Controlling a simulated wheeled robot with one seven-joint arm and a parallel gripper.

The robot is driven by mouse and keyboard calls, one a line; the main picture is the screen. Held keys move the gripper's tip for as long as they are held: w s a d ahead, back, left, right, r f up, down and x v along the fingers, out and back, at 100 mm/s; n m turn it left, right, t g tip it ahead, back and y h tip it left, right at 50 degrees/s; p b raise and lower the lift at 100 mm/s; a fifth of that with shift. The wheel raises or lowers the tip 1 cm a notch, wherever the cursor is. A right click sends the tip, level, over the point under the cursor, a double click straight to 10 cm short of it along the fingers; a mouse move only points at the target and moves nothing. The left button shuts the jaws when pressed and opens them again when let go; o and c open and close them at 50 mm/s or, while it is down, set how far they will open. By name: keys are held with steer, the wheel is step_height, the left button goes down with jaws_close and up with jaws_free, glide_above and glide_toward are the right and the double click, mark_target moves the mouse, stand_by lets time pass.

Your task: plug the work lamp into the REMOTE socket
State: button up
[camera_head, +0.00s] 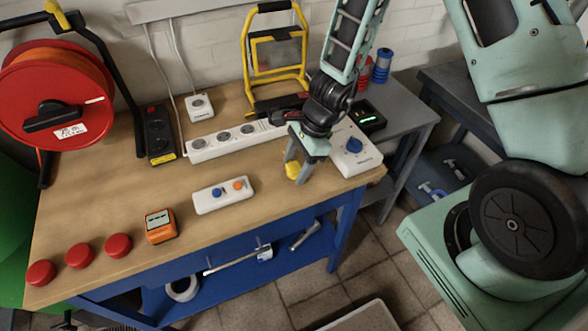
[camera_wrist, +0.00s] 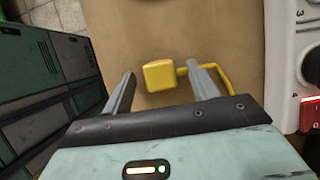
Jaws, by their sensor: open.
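The work lamp (camera_head: 277,62) has a yellow frame and stands at the back of the bench. A yellow plug (camera_wrist: 159,75) lies on the wood, with a yellow cord curving off to the right; in the head view the plug (camera_head: 292,170) is partly hidden by my gripper (camera_head: 297,166). My gripper is open and low over the bench. In the wrist view its fingertips (camera_wrist: 162,80) stand either side of the plug, the right one over the cord; contact cannot be told. A small white socket box (camera_head: 199,104) sits at the back left; its label is too small to read.
A white power strip (camera_head: 232,141) lies behind my gripper. A two-button box (camera_head: 222,195), orange device (camera_head: 160,226) and red discs (camera_head: 80,256) are left.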

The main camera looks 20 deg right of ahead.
mark_target(296, 165)
steer(key=c, duration=1)
step_height(296, 165, up, 10)
steer(key=shift+p, duration=1.05)
steer(key=shift+w, duration=0.1)
